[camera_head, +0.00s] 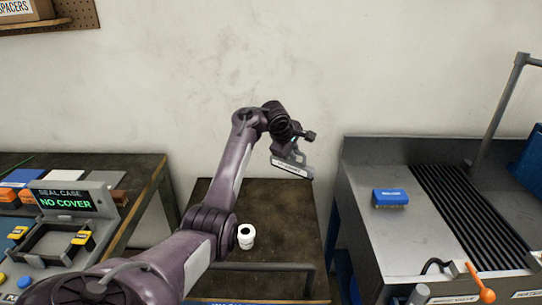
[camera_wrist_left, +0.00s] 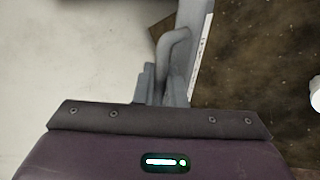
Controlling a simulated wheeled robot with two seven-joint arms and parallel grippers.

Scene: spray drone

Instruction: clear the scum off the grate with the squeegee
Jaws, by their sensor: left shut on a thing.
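My left gripper (camera_head: 296,149) is shut on a grey tool with a pale labelled plate, which looks like the squeegee (camera_head: 291,167). It is held in the air above the back of the middle table. In the left wrist view, the fingers (camera_wrist_left: 163,86) close around its bent grey handle (camera_wrist_left: 176,48), with the labelled plate beside it. The grate (camera_head: 465,215) of dark parallel slats is set in the metal bench at the right, well apart from my left gripper. I cannot make out scum on it. My right gripper is not in view.
A blue brush (camera_head: 390,198) lies on the metal bench (camera_head: 375,232) left of the grate. A bent grey post (camera_head: 500,105) rises behind the grate. An orange-knobbed lever (camera_head: 480,283) stands at the front. A white jar (camera_head: 246,241) stands on the otherwise largely clear middle table (camera_head: 285,220).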

